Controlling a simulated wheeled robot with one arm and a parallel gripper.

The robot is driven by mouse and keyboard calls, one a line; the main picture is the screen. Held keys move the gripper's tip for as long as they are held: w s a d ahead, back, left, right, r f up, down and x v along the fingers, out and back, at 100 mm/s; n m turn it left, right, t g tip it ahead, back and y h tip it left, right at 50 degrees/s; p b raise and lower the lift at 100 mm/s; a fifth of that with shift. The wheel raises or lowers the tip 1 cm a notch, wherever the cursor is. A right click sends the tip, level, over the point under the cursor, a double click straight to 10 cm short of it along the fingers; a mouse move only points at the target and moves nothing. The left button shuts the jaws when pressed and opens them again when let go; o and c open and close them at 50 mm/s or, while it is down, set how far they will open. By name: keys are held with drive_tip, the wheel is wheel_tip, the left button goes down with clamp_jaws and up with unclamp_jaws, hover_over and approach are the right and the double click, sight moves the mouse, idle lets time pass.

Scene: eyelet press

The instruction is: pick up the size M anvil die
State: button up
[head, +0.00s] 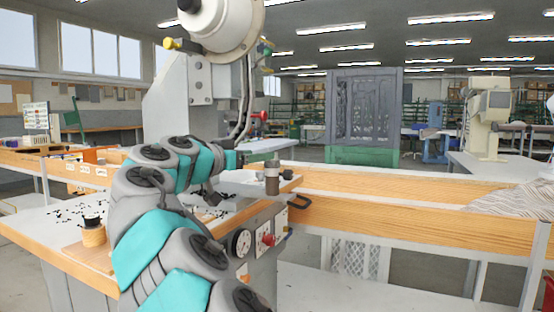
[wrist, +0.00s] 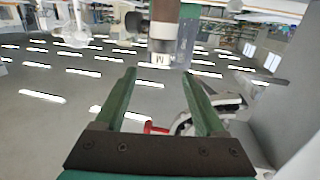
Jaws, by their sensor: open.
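A grey-brown cylinder (head: 272,181) stands upright near the right edge of the press table in the head view. In the wrist view a brown and grey cylinder (wrist: 164,32) with a pale band marked M (wrist: 160,60) shows just beyond my fingertips, roughly midway between them. It looks like the size M anvil die. My gripper (wrist: 160,72) is open, with two green fingers and nothing between them. In the head view my arm reaches over the table towards the cylinder, and my fingers are hard to make out there.
The press (head: 190,100) with its large white head rises behind my arm. The table front carries a dial (head: 240,243) and a red knob (head: 267,240). A spool (head: 93,233) stands at left, among scattered small black pieces. A small dark part (wrist: 136,24) shows beside the cylinder.

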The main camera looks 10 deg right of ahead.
drive_tip(key=p+x, duration=0.1)
drive_tip(key=x, duration=0.6)
drive_tip(key=shift+w+d+p, duration=0.15)
drive_tip(key=shift+w+p, duration=0.1)
drive_tip(key=shift+p, duration=0.1)
drive_tip(key=shift+c, duration=0.3)
clamp_jaws()
